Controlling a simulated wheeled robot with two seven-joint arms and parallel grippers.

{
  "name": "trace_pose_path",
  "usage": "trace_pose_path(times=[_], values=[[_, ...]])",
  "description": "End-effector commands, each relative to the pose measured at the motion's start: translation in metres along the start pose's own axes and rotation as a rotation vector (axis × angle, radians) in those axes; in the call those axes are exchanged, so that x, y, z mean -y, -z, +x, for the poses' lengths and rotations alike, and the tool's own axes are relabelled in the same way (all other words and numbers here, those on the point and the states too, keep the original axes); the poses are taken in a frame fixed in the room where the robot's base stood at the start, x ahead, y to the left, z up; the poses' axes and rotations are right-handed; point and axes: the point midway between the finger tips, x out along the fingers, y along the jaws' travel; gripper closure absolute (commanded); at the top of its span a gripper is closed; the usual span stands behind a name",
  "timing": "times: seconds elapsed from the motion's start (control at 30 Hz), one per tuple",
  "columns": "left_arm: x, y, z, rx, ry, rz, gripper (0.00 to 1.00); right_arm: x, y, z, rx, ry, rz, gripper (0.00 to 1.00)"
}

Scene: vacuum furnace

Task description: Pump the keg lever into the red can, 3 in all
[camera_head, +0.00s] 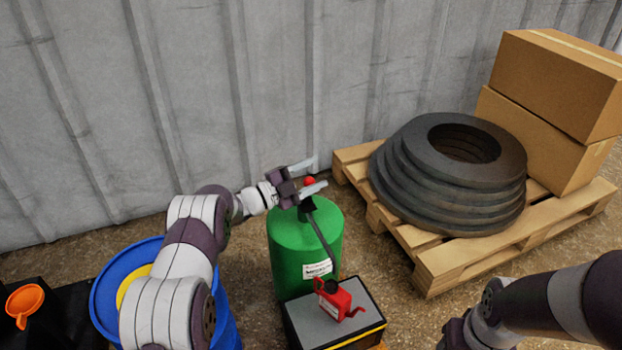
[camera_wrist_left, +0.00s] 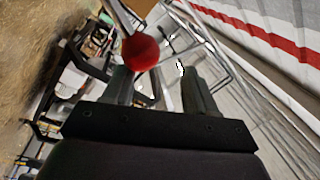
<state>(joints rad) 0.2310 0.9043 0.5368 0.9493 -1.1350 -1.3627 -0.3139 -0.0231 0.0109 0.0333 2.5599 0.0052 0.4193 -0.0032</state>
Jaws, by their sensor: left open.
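The green keg (camera_head: 290,255) stands upright on the floor with a black pump head and a dark spout (camera_head: 324,243) slanting down toward the red can. The lever's red knob (camera_head: 309,181) is at the keg's top. My left gripper (camera_head: 314,176) is open, its fingers on either side of the knob. In the left wrist view the red knob (camera_wrist_left: 141,52) lies beyond the finger on the left, off the middle of the jaws; contact cannot be told. The small red can (camera_head: 336,299) stands on a grey-topped box below the spout. My right gripper (camera_head: 452,335) shows only partly at the bottom edge.
The grey-topped box (camera_head: 308,321) stands in front of the keg. A pallet (camera_head: 446,264) holds black rings (camera_head: 440,195) and cartons (camera_head: 555,85) at the right. A grey wall closes the back.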

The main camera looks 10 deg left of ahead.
Motion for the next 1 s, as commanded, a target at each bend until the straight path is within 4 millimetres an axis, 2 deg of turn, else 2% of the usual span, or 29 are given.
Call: trace_pose_path(times=[0.03,0.3,0.4,0.6,1.0], values=[[0.004,0.017,0.010,-0.005,-0.006,-0.004,0.43,0.000,0.002,-0.014,0.000,0.000,0.000,0.42],[0.001,0.080,0.047,-0.004,-0.006,-0.002,0.43,0.000,0.006,-0.049,0.000,0.000,0.000,0.42],[-0.002,0.098,0.058,-0.004,-0.006,-0.002,0.43,0.000,0.007,-0.056,0.000,0.000,0.000,0.42],[-0.006,0.113,0.068,-0.001,-0.003,-0.002,0.43,0.000,0.007,-0.061,0.000,0.000,0.000,0.42],[-0.007,0.113,0.068,-0.001,-0.003,-0.002,0.43,0.000,0.007,-0.060,0.000,0.000,0.000,0.42]])
